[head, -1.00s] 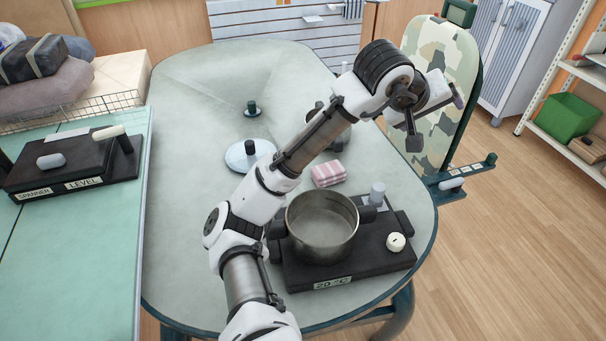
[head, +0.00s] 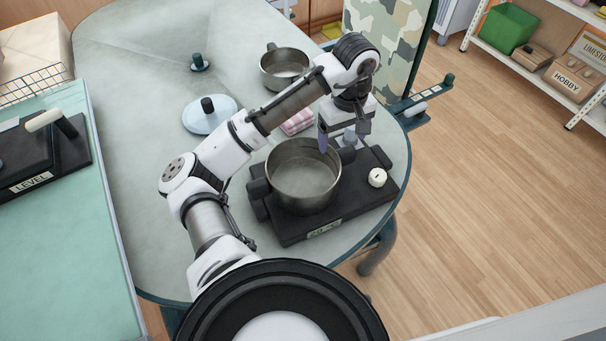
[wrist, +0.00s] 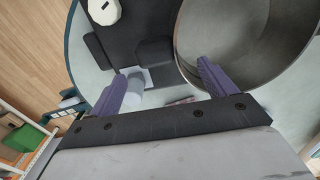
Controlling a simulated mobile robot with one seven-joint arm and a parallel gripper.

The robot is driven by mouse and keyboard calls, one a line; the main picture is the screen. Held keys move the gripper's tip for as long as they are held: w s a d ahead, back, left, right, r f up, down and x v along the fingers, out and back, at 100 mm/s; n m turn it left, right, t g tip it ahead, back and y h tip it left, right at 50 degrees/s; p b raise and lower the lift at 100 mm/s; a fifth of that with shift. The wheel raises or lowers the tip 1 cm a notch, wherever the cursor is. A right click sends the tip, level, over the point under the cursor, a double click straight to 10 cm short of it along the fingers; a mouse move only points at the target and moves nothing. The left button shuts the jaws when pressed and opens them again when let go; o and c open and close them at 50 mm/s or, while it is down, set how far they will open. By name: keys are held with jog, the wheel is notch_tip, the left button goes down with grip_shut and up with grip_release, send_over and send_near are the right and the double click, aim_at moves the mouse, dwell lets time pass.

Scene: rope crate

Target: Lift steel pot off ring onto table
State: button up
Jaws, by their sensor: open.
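The steel pot (head: 300,178) stands upright and looks empty on a black hot plate (head: 325,225) labelled "20 °C". Dark blocks that look like handles sit at its left and right sides. My gripper (head: 343,139) is open above the pot's right rear side. In the wrist view, my gripper's (wrist: 164,84) purple fingers are spread. The steel pot (wrist: 240,45) is at the right, with one finger overlapping its rim in the picture. A dark block (wrist: 154,51) beside the pot shows between the fingers. I cannot tell whether anything touches. A ring under the pot cannot be made out.
A second steel pot (head: 286,72), a pale lid (head: 210,116) with a black knob and a pink striped cloth (head: 297,123) are behind on the table (head: 150,190). A white knob (head: 377,178) is on the hot plate. The table's left side is clear.

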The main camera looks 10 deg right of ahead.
aim_at(341, 151)
jog(key=shift+s+a+f+p, duration=0.1)
jog(key=shift+f+p, duration=0.65)
jog(key=shift+f, duration=2.55)
jog(key=c, duration=1.3)
jog(key=shift+r, duration=0.1)
jog(key=shift+r, duration=0.15)
jog(key=shift+c, duration=1.2)
jog(key=shift+r, duration=0.35)
jog(key=shift+c, duration=0.7)
notch_tip(341, 151, up, 19)
jog(key=b, duration=0.1)
